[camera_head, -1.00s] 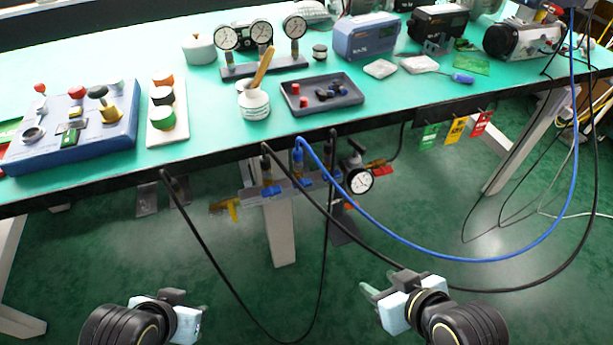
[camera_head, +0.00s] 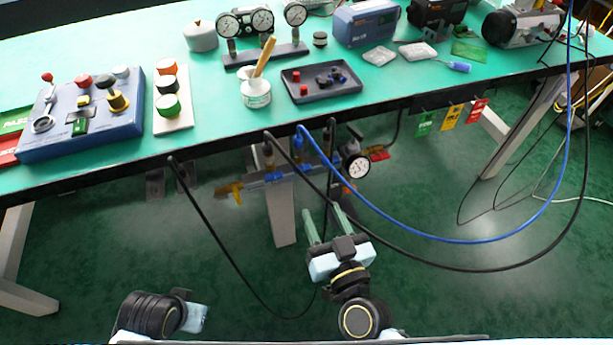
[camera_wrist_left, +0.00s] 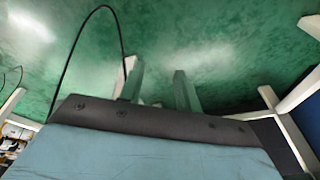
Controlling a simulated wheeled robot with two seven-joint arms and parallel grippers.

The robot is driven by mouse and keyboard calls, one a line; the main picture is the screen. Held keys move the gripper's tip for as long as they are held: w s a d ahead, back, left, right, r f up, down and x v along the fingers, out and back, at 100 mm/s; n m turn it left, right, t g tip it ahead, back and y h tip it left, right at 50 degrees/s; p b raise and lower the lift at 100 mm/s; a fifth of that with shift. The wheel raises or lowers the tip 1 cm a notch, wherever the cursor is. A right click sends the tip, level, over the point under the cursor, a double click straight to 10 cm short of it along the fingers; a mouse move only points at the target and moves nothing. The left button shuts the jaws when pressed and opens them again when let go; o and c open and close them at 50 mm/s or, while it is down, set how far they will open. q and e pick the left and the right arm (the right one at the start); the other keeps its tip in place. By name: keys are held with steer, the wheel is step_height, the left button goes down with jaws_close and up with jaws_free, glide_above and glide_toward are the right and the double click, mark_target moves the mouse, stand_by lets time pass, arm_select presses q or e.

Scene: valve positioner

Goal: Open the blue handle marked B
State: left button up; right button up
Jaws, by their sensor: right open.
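A valve manifold (camera_head: 262,180) hangs under the front edge of the bench in the head view. Small blue parts (camera_head: 272,177) sit along it, with a yellow handle (camera_head: 230,190) at its left and a red handle (camera_head: 379,154) at its right. No letter B is legible, so I cannot tell which blue part is the handle. My right gripper (camera_head: 324,218) is open and empty, its fingers pointing up towards the manifold from below, apart from it. My left gripper is low at the left; its fingers (camera_wrist_left: 158,82) stand apart and empty in the left wrist view.
A black hose (camera_head: 215,240) and a blue hose (camera_head: 400,232) loop down from the manifold, near my right gripper. A round gauge (camera_head: 356,166) sits at its right end. The bench (camera_head: 215,125) carries a control box, a tray and several gauges. Coloured tags (camera_head: 453,117) hang at the right.

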mark_target(304, 171)
arm_select(q)
step_height(304, 171, up, 6)
steer(key=d+b, duration=0.2)
steer(key=shift+s+f, duration=0.15)
steer(key=shift+s, duration=0.05)
arm_select(e)
steer(key=x, duration=1)
steer(key=shift+w, duration=0.25)
steer(key=shift+a, duration=0.1)
steer(key=c, duration=0.7)
